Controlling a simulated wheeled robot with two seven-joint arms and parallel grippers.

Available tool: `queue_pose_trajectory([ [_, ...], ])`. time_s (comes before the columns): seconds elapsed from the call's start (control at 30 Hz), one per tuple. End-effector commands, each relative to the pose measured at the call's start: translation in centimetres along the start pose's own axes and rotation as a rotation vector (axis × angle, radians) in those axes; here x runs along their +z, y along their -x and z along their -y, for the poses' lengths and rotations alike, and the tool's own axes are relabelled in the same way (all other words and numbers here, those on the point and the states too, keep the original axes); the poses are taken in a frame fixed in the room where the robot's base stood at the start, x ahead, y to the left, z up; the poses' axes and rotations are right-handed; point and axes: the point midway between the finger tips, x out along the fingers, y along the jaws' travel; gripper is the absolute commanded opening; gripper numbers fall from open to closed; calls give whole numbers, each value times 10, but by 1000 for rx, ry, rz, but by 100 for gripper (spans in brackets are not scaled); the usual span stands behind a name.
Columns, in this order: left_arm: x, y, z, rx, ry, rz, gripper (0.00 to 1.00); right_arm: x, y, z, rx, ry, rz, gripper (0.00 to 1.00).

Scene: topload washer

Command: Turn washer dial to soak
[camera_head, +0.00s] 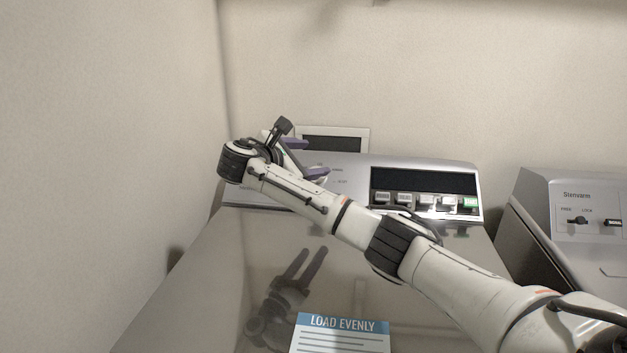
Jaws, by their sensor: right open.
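The top-load washer (205,290) fills the lower middle of the view, with its silver control panel (356,180) along the back. My right arm comes in from the right and crosses over the lid. My right gripper (313,157) is at the left part of the panel, with its two purple fingers apart and pointing right. The dial cannot be made out; the gripper and wrist cover much of that part of the panel. I cannot tell whether the fingers touch anything. Small panel lettering shows just right of the fingers but is too small to read. My left gripper is out of view.
A dark display (424,181) and a row of several buttons (426,201) fill the panel's right half. A "LOAD EVENLY" label (340,335) lies on the shiny lid, which reflects my gripper. A second machine (583,200) stands at right; walls are close behind and left.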

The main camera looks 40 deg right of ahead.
Motion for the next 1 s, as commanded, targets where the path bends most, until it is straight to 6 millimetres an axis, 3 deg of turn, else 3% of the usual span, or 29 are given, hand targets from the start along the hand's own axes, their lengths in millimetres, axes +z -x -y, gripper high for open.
queue_pose_trajectory([
  [0.13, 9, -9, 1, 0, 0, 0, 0, -6, -3, 20, 190, 225, 77, 60],
  [0.3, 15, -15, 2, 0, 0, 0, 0, -22, 11, 47, 373, 480, 131, 60],
  [0.53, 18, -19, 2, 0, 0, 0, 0, -39, 28, 74, 500, 672, 153, 60],
  [0.73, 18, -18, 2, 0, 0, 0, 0, -40, 20, 71, 512, 694, 157, 60],
  [1.0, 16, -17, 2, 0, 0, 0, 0, -42, -23, 46, 509, 691, 156, 60],
])
